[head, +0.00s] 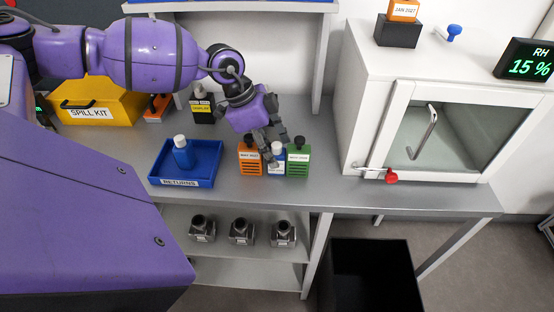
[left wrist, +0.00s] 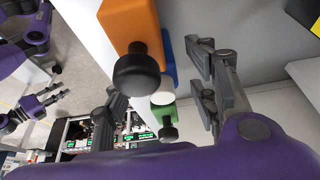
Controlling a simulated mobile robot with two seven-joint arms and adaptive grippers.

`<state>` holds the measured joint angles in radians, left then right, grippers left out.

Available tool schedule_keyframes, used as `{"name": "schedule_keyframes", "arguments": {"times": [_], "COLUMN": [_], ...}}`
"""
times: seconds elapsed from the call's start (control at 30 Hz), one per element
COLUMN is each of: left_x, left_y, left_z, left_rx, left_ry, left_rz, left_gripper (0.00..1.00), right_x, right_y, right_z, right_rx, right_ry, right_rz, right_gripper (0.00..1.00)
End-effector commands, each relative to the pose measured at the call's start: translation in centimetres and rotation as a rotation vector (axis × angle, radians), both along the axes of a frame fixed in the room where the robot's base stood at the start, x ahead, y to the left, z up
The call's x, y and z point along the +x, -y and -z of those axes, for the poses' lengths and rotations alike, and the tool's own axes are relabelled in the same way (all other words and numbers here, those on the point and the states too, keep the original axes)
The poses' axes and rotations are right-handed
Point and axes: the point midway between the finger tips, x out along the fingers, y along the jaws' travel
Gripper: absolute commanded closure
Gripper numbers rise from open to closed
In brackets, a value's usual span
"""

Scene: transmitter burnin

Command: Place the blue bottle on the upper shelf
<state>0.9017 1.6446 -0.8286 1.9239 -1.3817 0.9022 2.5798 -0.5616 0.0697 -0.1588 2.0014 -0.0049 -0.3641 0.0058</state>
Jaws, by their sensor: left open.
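A blue bottle with a white cap (head: 277,168) stands on the bench between an orange container (head: 250,165) and a green container (head: 298,165). Another blue bottle (head: 182,155) stands in the blue RETURNS tray (head: 180,184). My left gripper (head: 273,138) is open above and around the middle blue bottle, partly hiding it. In the left wrist view that bottle's white cap (left wrist: 163,92) shows between the open fingers; contact cannot be told. The upper shelf (head: 225,7) shows only its front edge at the top. My right gripper (left wrist: 52,90) seems to show small at left; its opening is unclear.
A yellow spill kit (head: 95,105) and a dark bottle (head: 202,106) stand at the back left. A white cabinet (head: 370,105) stands right. Metal fittings sit on the lower shelf (head: 215,218). A black bin (head: 372,280) is below. Bench right of the green container is clear.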

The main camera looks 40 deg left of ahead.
Motion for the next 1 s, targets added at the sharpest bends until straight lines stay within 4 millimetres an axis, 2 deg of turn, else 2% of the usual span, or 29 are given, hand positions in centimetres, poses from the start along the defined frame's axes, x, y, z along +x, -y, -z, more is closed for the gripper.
{"name": "schedule_keyframes", "arguments": {"times": [0.2,0.47,0.83,0.9,1.0], "left_x": [0.6,0.6,0.6,0.6,0.6], "left_y": [0.8,0.8,0.8,0.8,0.8], "left_z": [2.5,2.7,2.7,2.7,2.7], "left_rx": [-0.001,0.0,0.0,0.0,0.0], "left_ry": [0.002,0.001,0.001,0.001,0.001], "left_rz": [0.001,0.0,0.0,0.0,0.0], "left_gripper": [0.47,0.47,0.94,1.0,1.0], "right_x": [-0.8,-1.9,-1.0,-0.8,-0.7], "right_y": [0.3,0.6,0.5,0.5,0.5], "right_z": [0.3,0.9,0.3,0.2,0.1], "right_rx": [-0.005,-0.009,-0.009,-0.009,-0.009], "right_ry": [-0.016,-0.038,-0.018,-0.014,-0.011], "right_rz": [0.0,0.002,-0.001,-0.002,-0.003], "right_gripper": [0.72,0.72,0.72,0.72,0.72]}}
